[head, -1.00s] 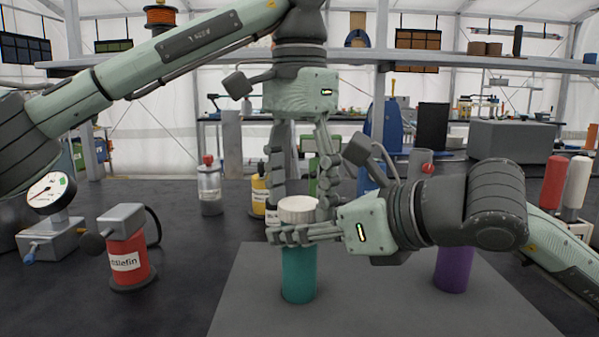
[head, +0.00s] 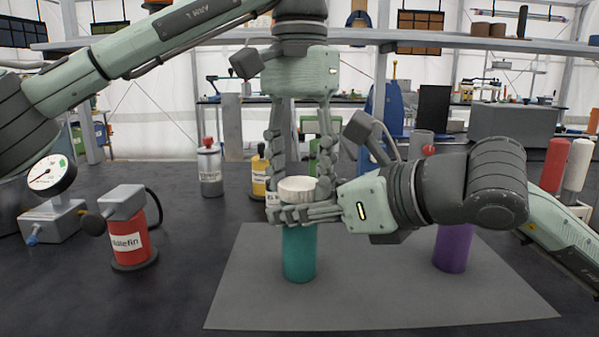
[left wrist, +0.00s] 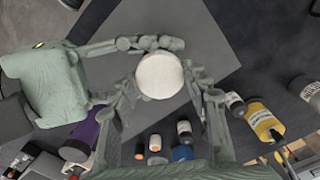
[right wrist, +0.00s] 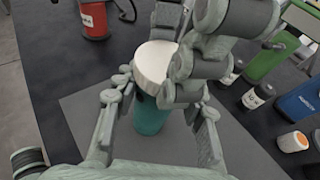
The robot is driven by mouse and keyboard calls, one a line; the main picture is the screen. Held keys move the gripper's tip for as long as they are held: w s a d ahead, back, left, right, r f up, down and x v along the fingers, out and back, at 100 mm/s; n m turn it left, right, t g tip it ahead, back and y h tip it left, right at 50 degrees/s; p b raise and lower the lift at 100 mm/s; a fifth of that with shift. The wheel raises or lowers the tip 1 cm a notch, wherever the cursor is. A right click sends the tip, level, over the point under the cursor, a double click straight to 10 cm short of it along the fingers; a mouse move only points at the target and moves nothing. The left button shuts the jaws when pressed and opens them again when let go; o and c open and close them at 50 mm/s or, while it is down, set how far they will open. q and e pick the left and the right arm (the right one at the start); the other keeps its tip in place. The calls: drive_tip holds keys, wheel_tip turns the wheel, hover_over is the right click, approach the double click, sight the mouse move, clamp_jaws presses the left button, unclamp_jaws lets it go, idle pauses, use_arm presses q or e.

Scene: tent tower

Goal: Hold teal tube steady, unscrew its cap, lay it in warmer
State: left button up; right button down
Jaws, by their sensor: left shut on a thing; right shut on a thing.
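The teal tube (head: 299,255) stands upright with a wide white cap (head: 297,188) on top. My right gripper (head: 290,213) comes in from the right and is shut around the tube just below the cap; the right wrist view also shows the tube (right wrist: 150,117) between its fingers. My left gripper (head: 299,190) points straight down from above, its fingers shut on the cap from both sides. The left wrist view shows the round cap top (left wrist: 160,76) between those fingers. Whether the cap's thread is loose cannot be seen. I cannot pick out a warmer.
A purple tube (head: 454,247) stands at the right of the grey mat (head: 375,290). A red canister (head: 129,240) and a gauge (head: 52,175) are at left. Bottles (head: 209,168) stand behind. The mat's front is clear.

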use_arm(q)
drive_tip(key=o, duration=1.3)
drive_tip(key=shift+r, duration=2.25)
drive_tip(key=shift+c, duration=0.4)
wheel_tip(320, 180, up, 3)
drive_tip(key=m, duration=0.2)
drive_tip(key=shift+m, duration=0.6)
drive_tip(key=shift+f, duration=3.75)
